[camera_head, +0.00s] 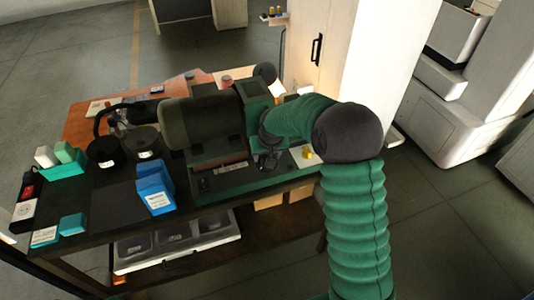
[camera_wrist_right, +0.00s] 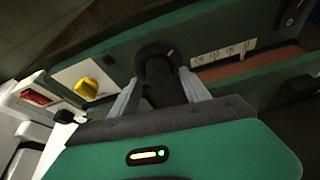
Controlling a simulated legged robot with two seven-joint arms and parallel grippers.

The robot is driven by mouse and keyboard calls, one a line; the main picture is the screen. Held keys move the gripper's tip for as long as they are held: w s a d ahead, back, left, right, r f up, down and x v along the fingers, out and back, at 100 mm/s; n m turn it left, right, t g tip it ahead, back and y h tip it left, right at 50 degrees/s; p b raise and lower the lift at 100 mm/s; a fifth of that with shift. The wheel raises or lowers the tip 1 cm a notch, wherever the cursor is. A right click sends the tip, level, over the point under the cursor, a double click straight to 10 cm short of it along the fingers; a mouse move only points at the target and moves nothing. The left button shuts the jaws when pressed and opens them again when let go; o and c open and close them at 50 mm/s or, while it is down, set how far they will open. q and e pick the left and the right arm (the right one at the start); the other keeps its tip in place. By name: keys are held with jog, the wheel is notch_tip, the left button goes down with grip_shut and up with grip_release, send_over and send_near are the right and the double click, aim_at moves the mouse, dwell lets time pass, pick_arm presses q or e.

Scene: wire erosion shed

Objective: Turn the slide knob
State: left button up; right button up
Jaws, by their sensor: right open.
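The slide knob (camera_wrist_right: 158,78) is a dark round knob on the green face of the machine, in the middle of the right wrist view. My right gripper (camera_wrist_right: 160,92) is open, with one grey finger on each side of the knob. I cannot tell whether the fingers touch it. In the head view my right gripper (camera_head: 267,160) is a dark shape at the front of the green machine (camera_head: 240,185), and my arm comes in from the lower right. The knob cannot be made out there. My left gripper is not in view.
A yellow knob (camera_wrist_right: 86,88) on a white plate is left of the slide knob, and a printed scale (camera_wrist_right: 222,52) is to its right. Blue boxes (camera_head: 154,188) and dark round containers (camera_head: 107,151) stand on the bench's left part. A white cabinet (camera_head: 375,55) stands behind.

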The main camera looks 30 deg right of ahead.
jog(key=shift+w+a+f, duration=0.15)
jog(key=shift+w+f, duration=0.05)
jog(key=shift+f, duration=0.1)
jog(key=shift+d+f, duration=0.1)
jog(key=shift+d, duration=0.4)
jog(key=c, duration=0.7)
jog(key=shift+a, duration=0.25)
grip_shut()
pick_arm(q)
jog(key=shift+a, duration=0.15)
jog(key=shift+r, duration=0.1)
